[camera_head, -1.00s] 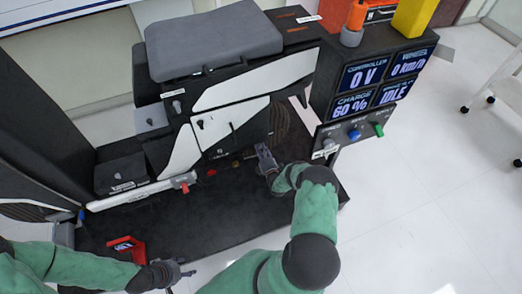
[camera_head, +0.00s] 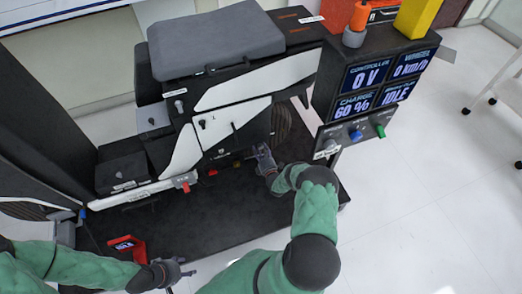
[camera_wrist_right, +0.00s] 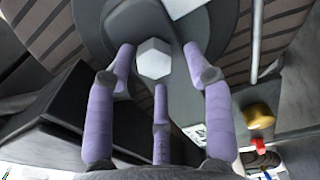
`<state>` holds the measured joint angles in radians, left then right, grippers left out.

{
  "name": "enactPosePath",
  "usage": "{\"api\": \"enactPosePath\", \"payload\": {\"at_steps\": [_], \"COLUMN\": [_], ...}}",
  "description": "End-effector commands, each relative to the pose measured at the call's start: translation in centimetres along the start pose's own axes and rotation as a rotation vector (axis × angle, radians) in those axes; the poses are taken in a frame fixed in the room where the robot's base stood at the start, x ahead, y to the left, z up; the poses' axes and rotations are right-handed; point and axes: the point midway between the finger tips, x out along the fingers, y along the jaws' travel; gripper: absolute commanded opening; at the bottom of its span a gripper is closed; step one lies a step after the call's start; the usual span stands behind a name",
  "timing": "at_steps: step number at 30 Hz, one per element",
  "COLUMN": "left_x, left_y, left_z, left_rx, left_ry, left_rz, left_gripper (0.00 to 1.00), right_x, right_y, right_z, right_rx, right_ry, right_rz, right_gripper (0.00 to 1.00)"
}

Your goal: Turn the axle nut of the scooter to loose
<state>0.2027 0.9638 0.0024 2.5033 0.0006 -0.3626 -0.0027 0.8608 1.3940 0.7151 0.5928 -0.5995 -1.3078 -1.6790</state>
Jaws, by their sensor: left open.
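The scooter (camera_head: 232,90), with black and white panels and a grey seat, stands on a dark platform. Its axle nut (camera_wrist_right: 153,59) is a pale hexagon on a dark arm over the wheel (camera_wrist_right: 258,65) in the right wrist view. My right gripper (camera_wrist_right: 158,68) has its three purple fingers spread around the nut, with gaps visible at its sides. In the head view my right gripper (camera_head: 264,158) is at the lower rear of the scooter and hides the nut. My left gripper (camera_head: 187,268) is open and empty near the platform's front edge.
A panel with lit screens (camera_head: 377,78) and blue and green knobs stands to the right. A red tool-like device (camera_head: 128,247) lies near my left arm. The platform's middle (camera_head: 190,215) is clear.

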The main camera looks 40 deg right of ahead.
Motion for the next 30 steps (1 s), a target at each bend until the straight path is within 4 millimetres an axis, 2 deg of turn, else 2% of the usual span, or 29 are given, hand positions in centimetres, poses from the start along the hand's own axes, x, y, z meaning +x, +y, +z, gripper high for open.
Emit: {"api": "enactPosePath", "payload": {"at_steps": [6, 10, 24, 30], "left_x": [0.0, 0.0, 0.0, 0.0], "left_y": [0.0, 0.0, 0.0, 0.0], "left_z": [0.0, 0.0, 0.0, 0.0], "left_rx": [0.000, 0.000, 0.000, 0.000], "left_ry": [0.000, 0.000, 0.000, 0.000], "left_rz": [0.000, 0.000, 0.000, 0.000], "left_gripper": [0.58, 0.58, 0.58, 0.58], "right_x": [-0.2, -1.1, -9.5, -11.5], "right_y": [-0.1, -0.1, -0.1, -0.1], "right_z": [0.2, 0.3, 0.1, 0.0], "right_rx": [0.001, 0.002, 0.002, 0.001], "right_ry": [-0.005, -0.006, -0.004, -0.002], "right_rz": [-0.002, -0.003, -0.003, -0.001], "right_gripper": [0.52, 0.52, 0.52, 0.52]}}
